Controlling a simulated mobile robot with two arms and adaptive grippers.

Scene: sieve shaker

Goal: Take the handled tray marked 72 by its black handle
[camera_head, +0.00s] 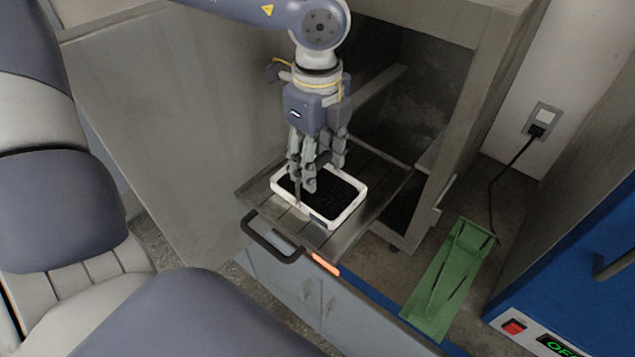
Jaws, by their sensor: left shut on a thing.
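A white-rimmed tray (348,214) filled with dark grains sits on a slatted metal shelf drawn out of an open cabinet. A dark handle part (324,158) shows among the fingers over the tray and is mostly hidden by them. My left gripper (318,174) comes down from above over the tray and is shut on this black handle. The tray looks level and seems to rest on the shelf. I cannot read a number 72 on it. My right gripper is not in view.
The open door (170,130) stands left. A green folded piece (449,280) lies right, by a blue machine (590,270). A black cord hangs from the wall socket (541,120).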

